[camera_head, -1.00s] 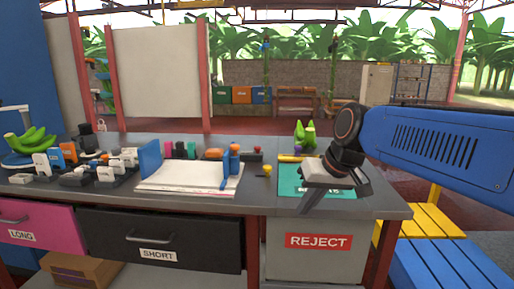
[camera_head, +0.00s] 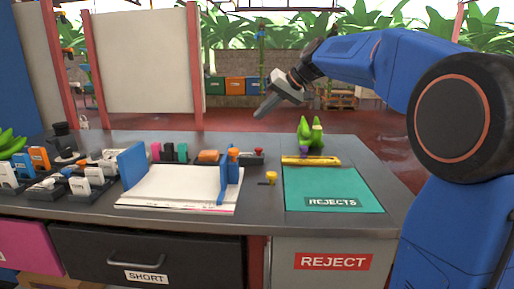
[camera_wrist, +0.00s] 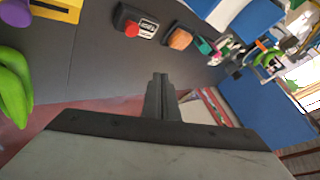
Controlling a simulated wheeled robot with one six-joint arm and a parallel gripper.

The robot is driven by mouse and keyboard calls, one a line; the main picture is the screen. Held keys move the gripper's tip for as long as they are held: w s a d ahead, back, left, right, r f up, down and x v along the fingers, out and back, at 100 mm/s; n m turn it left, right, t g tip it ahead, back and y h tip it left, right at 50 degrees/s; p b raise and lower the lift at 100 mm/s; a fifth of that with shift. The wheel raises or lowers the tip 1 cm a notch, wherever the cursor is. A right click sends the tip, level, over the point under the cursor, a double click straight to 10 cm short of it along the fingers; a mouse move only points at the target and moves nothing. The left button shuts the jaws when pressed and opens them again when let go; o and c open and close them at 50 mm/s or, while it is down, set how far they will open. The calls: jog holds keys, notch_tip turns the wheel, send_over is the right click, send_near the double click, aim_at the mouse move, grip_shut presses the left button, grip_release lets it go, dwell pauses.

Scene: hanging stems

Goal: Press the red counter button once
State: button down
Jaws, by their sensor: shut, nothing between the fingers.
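The red counter button (camera_head: 258,151) sits on the right end of a small dark counter (camera_head: 247,159) on the grey bench, behind the paper stack. In the wrist view the red button (camera_wrist: 132,30) shows at the upper middle, on the dark counter (camera_wrist: 147,31) with a small white display. My gripper (camera_head: 260,114) is shut and empty, raised above the back of the bench and pointing down to the left. It appears higher than the button and apart from it. In the wrist view its closed fingers (camera_wrist: 159,79) point towards the bench, with the button ahead and slightly left.
Right are a yellow bar (camera_head: 311,161), green bananas (camera_head: 309,133) and the teal rejects mat (camera_head: 330,184). A small yellow knob (camera_head: 271,176) is in front. The mat is bare.

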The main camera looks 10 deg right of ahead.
jog(key=shift+f, duration=0.1)
dwell(0.3)
jog(key=shift+f, duration=4.3)
jog(key=shift+f, duration=0.95)
jog(key=shift+r, duration=1)
jog(key=shift+r, duration=2.5)
